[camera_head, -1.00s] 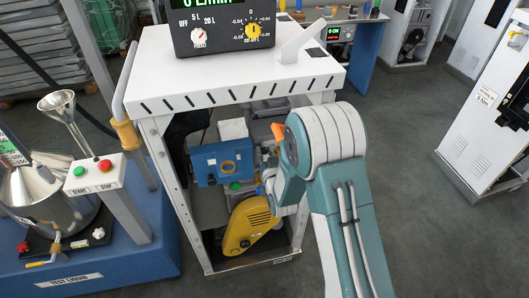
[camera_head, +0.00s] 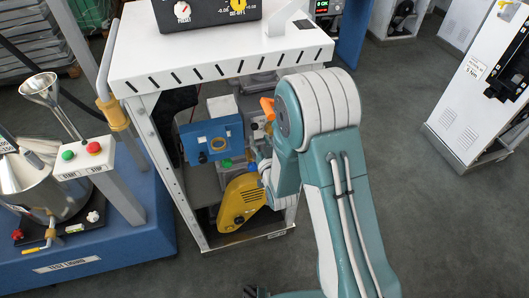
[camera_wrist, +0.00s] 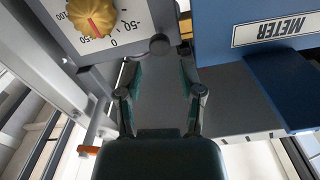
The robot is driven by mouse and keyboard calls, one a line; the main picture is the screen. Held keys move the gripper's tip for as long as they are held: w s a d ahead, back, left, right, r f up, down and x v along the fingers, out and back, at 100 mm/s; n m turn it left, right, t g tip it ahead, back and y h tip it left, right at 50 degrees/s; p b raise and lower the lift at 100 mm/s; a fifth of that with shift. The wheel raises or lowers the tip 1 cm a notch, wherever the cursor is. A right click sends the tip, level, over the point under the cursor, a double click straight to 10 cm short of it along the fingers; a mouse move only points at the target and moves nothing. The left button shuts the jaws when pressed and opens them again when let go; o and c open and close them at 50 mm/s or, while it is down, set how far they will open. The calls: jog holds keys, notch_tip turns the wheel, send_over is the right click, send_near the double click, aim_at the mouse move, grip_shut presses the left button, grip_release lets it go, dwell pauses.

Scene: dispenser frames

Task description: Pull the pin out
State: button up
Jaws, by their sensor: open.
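No pin can be made out with certainty. In the wrist view, a dark round knob (camera_wrist: 160,45) sits at the edge of a grey dial panel (camera_wrist: 130,38), beyond my fingertips; I cannot tell whether it is the pin. My gripper (camera_wrist: 162,76) is open, with nothing between its fingers, and apart from the knob as far as the view shows. In the head view, my arm reaches into the open front of the white dispenser frame (camera_head: 225,62), and my gripper is largely hidden behind my own arm.
In the wrist view, a yellow dial knob (camera_wrist: 92,16) is at upper left and a blue meter box (camera_wrist: 240,30) at upper right. In the head view, a blue unit (camera_head: 200,155) and a yellow pump (camera_head: 238,203) stand inside the frame. Frame posts flank the opening; open floor lies right.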

jog(key=v, duration=0.6)
jog(key=shift+s, duration=0.2)
jog(key=s+d+r+g+h, duration=0.25)
jog(key=d+r+g, duration=0.4)
jog(key=r, duration=0.55)
jog(key=s+d+r+g+h, duration=0.1)
jog(key=s+d+r+g, duration=0.1)
jog(key=s, duration=0.8)
jog(key=s+d+r+m+g+h, duration=0.1)
jog(key=s+d+r+g, duration=0.2)
jog(key=s, duration=0.7)
notch_tip(320, 180, up, 4)
jog(key=shift+s+d+f, duration=0.2)
jog(key=shift+s+d, duration=0.15)
jog(key=shift+d, duration=0.85)
